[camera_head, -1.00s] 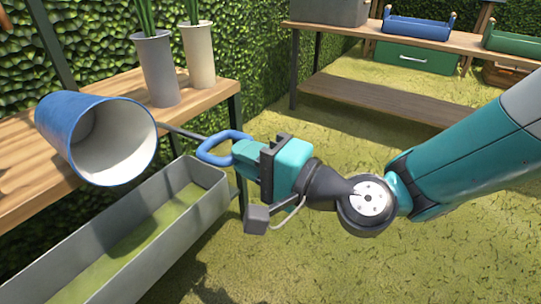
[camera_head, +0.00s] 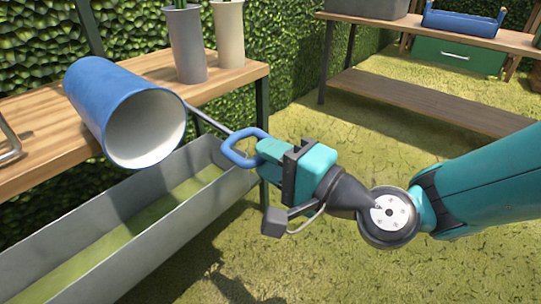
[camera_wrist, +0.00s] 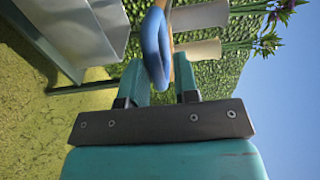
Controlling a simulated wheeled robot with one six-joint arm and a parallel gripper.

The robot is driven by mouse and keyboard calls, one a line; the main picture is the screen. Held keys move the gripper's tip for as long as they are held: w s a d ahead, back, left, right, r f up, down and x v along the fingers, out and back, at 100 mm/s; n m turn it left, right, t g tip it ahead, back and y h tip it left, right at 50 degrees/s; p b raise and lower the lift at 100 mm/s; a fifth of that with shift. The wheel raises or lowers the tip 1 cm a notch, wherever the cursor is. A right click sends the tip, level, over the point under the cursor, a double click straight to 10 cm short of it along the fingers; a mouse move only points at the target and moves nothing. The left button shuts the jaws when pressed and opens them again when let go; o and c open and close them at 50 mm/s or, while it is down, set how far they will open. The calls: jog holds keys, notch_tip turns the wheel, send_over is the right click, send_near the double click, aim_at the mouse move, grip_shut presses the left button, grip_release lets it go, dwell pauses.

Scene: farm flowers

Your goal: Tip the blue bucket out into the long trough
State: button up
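The blue bucket (camera_head: 105,95) lies on its side in the air, its white open mouth facing the lower right. The inside that shows looks empty. It hangs above the far part of the long grey trough (camera_head: 170,245), near the bench edge. A thin grey rod joins the bucket side to a blue loop handle (camera_head: 240,156). My gripper (camera_head: 262,150) is shut on this loop, right of the bucket. In the wrist view the loop (camera_wrist: 153,45) sits between my fingers (camera_wrist: 160,82). The trough floor looks green; its near end is cut off.
A wooden bench (camera_head: 45,130) runs behind the trough, with a grey vase (camera_head: 187,48) and a cream vase (camera_head: 228,38) on it. A second bench (camera_head: 425,100) stands at the back right with a blue crate (camera_head: 462,22). Open grass (camera_head: 330,260) lies right of the trough.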

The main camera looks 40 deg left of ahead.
jog(key=shift+o, duration=0.8)
jog(key=d+b, duration=0.9)
jog(key=d, duration=0.8)
jog(key=shift+s+d+b, duration=0.2)
jog(key=shift+s+b, duration=0.15)
